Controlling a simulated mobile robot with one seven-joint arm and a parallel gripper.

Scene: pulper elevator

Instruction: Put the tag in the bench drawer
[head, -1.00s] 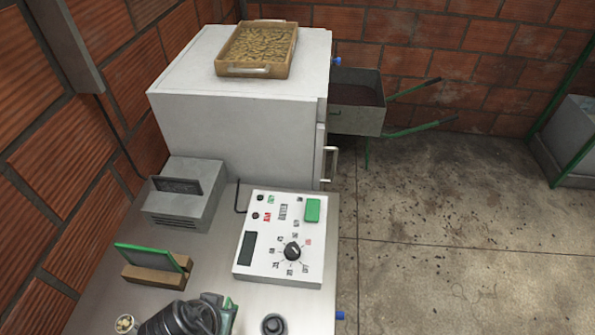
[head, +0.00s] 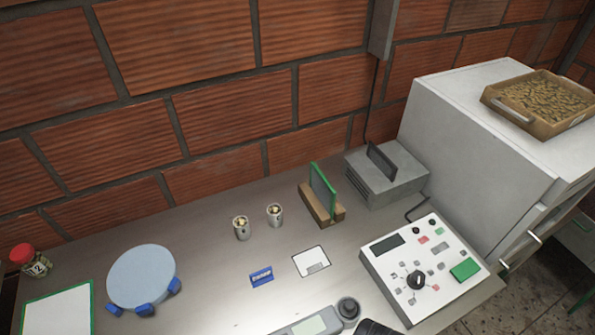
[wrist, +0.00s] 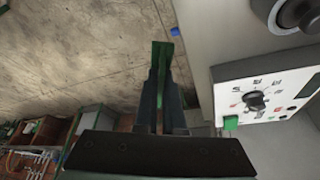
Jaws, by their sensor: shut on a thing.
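In the wrist view, my gripper (wrist: 161,75) is shut on a thin green tag (wrist: 161,53), seen nearly edge-on between the fingertips. The tag sticks out past the fingertips, over the concrete floor beside the bench. The metal bench (head: 215,285) runs along the brick wall in the head view. Its front face and drawer do not show in either view. My fingers and the held tag are not visible in the head view.
On the bench are a white control box (head: 425,270), a grey box (head: 387,178), a wooden stand (head: 322,208), two small cups (head: 241,228), a blue label (head: 261,277), a round pale-blue dish (head: 141,275) and a red-lidded jar (head: 32,262). A large white cabinet (head: 470,140) stands right.

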